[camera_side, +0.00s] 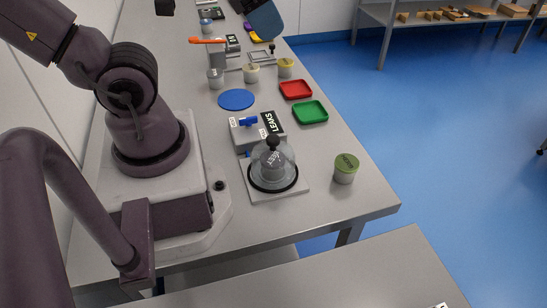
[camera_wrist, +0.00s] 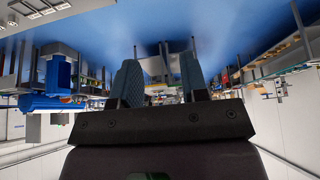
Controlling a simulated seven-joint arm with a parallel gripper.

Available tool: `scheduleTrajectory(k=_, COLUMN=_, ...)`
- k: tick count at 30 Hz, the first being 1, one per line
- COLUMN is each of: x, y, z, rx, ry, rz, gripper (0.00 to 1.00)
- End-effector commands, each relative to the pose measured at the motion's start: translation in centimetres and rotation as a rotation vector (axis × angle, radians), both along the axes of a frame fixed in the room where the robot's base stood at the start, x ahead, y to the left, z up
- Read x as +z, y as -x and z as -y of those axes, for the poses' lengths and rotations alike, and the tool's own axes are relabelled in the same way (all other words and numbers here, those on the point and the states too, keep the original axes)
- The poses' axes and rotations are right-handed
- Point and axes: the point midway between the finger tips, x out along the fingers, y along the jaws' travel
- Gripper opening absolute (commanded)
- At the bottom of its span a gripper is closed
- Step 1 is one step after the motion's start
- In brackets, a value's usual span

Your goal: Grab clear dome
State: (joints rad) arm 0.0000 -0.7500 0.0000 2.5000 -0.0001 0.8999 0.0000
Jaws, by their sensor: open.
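The clear dome (camera_side: 257,168) stands on a square pale plate near the front of the bench in the side view. It has a black knob on top and a black ring around its foot. A labelled tub (camera_side: 277,160) shows through it. My gripper (camera_wrist: 161,78) shows in the wrist view with its two blue-grey fingers apart and nothing seen between them. The dome cannot be made out in the wrist view. In the side view my arm rises past the upper left edge, well away from the dome.
A grey box labelled LEAKS (camera_side: 243,134) stands just behind the dome. A green-lidded tub (camera_side: 345,170) stands to its right. A green tray (camera_side: 311,111), red tray (camera_side: 296,89) and blue disc (camera_side: 236,99) lie farther back. Bench in front of the dome is clear.

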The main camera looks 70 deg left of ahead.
Motion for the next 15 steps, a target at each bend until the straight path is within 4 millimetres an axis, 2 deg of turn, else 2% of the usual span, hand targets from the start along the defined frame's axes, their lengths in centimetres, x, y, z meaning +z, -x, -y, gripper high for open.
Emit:
scheduleTrajectory(k=2, x=0.0, y=0.0, z=0.0, rx=0.0, ry=0.0, rz=0.0, gripper=0.43)
scheduleTrajectory(k=4, x=0.0, y=0.0, z=0.0, rx=0.0, ry=0.0, rz=0.0, gripper=0.59)
scheduleTrajectory(k=12, x=0.0, y=0.0, z=0.08, rx=-0.004, ry=0.0, rz=0.0, gripper=0.59)
scheduleTrajectory(k=15, x=-0.68, y=-0.17, z=0.91, rx=-0.046, ry=-0.001, rz=-0.034, gripper=0.59)
